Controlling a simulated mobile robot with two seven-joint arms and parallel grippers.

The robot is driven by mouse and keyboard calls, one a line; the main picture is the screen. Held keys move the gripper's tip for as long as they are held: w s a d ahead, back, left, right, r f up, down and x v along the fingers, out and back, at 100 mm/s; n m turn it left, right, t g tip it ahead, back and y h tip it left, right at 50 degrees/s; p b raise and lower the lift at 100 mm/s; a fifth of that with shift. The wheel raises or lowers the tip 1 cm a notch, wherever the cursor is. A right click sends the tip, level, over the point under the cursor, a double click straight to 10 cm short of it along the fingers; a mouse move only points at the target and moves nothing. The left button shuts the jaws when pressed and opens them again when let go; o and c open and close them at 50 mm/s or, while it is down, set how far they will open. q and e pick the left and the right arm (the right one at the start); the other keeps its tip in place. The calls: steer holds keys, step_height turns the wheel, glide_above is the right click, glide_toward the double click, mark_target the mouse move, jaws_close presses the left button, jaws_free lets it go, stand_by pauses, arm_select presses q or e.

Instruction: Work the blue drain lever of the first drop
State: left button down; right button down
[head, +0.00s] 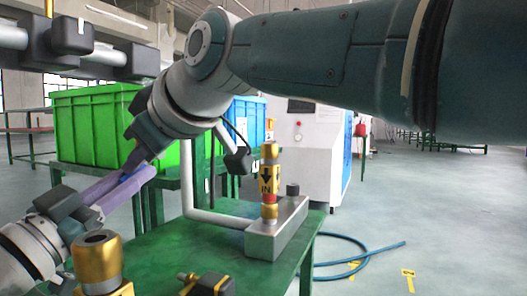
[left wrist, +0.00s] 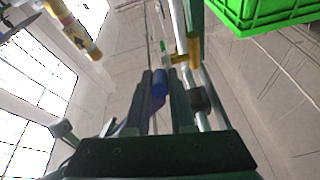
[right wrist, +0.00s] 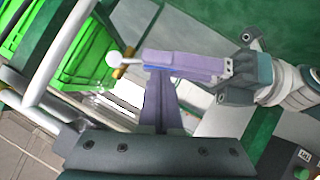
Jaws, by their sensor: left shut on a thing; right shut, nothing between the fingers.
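The blue drain lever shows in the left wrist view (left wrist: 158,84) between the fingers of my left gripper (left wrist: 160,78), which is shut on it. A blue edge also shows beside the fingers in the head view (head: 136,173). My left gripper (right wrist: 150,62) comes in from the right in the right wrist view, and its fingers hide most of the lever. A brass fitting (left wrist: 191,50) is on a pipe near the lever. My right gripper (right wrist: 158,80) is shut and empty, its tips close to the left fingers; I cannot tell whether they touch.
A green bench (head: 180,248) holds a metal block (head: 278,232) with a brass "IN" fitting (head: 268,180). Another brass fitting (head: 97,258) stands in front. A green crate (head: 85,130) and a white cabinet (head: 318,150) are behind. A blue hose (head: 360,262) lies on the floor.

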arm_select(q)
steer(key=shift+s+d+r, duration=0.1)
steer(key=shift+d, duration=0.2)
steer(key=c, duration=1.1)
jaws_free()
steer(key=shift+a, duration=0.1)
steer(key=o, duration=0.3)
steer(key=shift+a+r, duration=0.1)
steer(key=shift+a, duration=0.1)
steer(key=shift+o, duration=0.2)
